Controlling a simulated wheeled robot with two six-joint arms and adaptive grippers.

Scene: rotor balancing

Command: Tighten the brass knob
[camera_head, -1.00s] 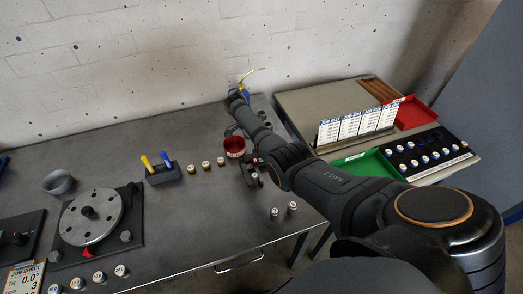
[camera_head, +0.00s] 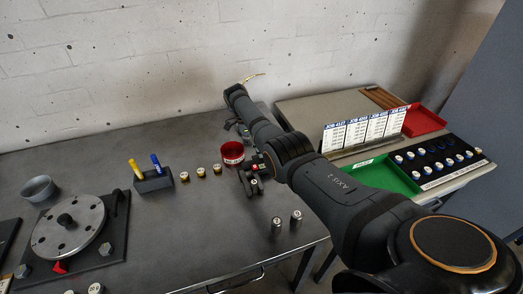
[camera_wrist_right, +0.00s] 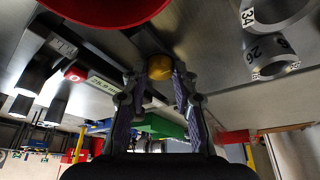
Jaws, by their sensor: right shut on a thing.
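The brass knob (camera_wrist_right: 160,67) shows in the right wrist view as a rounded gold piece between the fingertips of my right gripper (camera_wrist_right: 160,80). The fingers are shut on its sides. In the head view my right arm runs from the lower right toward the back of the bench; the knob and the gripper cannot be made out there. Whether the knob is seated on something is unclear. My left gripper is in neither current view.
The rotor disc (camera_head: 88,222) is at the left of the bench. A marker holder (camera_head: 154,181), several small weights and a red bowl (camera_head: 232,151) stand between. Two metal cylinders (camera_head: 277,225) are near the front edge. A green tray (camera_head: 385,175) lies right of my arm.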

